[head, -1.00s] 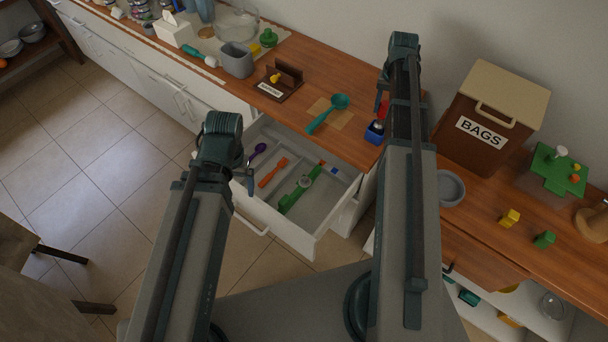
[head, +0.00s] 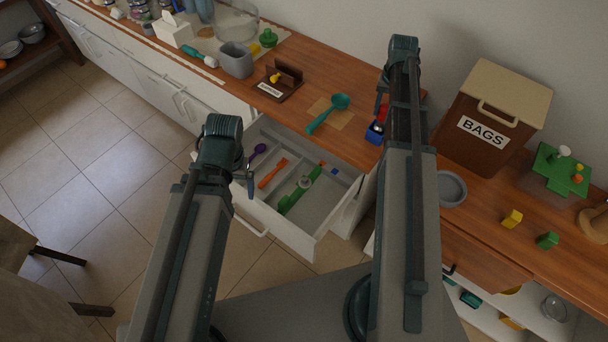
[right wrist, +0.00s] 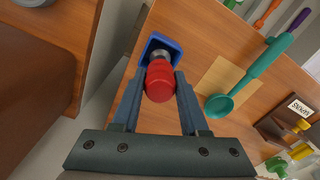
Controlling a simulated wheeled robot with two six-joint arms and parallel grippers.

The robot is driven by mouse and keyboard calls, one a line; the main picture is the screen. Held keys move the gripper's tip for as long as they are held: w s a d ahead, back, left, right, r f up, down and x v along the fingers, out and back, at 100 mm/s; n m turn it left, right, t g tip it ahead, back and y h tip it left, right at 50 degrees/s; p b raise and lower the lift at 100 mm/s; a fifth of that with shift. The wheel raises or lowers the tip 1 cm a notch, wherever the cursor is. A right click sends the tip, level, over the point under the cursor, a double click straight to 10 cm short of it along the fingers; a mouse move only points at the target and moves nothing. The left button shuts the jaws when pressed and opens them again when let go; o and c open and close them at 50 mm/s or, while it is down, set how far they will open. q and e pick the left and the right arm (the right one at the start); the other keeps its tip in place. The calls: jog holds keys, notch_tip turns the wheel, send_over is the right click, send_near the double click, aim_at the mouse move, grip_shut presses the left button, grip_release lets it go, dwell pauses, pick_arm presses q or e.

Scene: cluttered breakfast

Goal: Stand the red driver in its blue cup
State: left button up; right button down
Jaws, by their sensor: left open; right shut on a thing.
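The red driver (right wrist: 160,82) is held between the fingers of my right gripper (right wrist: 161,88), which is shut on its red handle. Its metal collar points at the blue cup (right wrist: 175,52), and its tip is hidden, so I cannot tell how deep it sits. In the head view the blue cup (head: 374,134) stands near the counter's front edge, with the red handle (head: 383,110) just above, partly behind my right arm. My left gripper (head: 250,182) is open and empty, over the left part of the open drawer.
A teal ladle (head: 325,116) lies on a tan mat left of the cup. The open drawer (head: 318,215) below holds a purple spoon, an orange tool and a green tool. A brown BAGS box (head: 487,130) stands to the right, near a grey bowl (head: 452,187).

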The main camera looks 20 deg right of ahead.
jog(key=shift+f+b, duration=0.85)
jog(key=shift+f, duration=0.1)
jog(key=shift+c, duration=1.7)
grip_release()
jog(key=shift+r, duration=0.2)
notch_tip(320, 180, up, 14)
jog(key=p, duration=1.3)
jog(key=shift+f+p, duration=0.25)
jog(key=shift+p, duration=0.15)
jog(key=shift+f, duration=0.2)
notch_tip(320, 180, down, 13)
jog(key=b, duration=1.3)
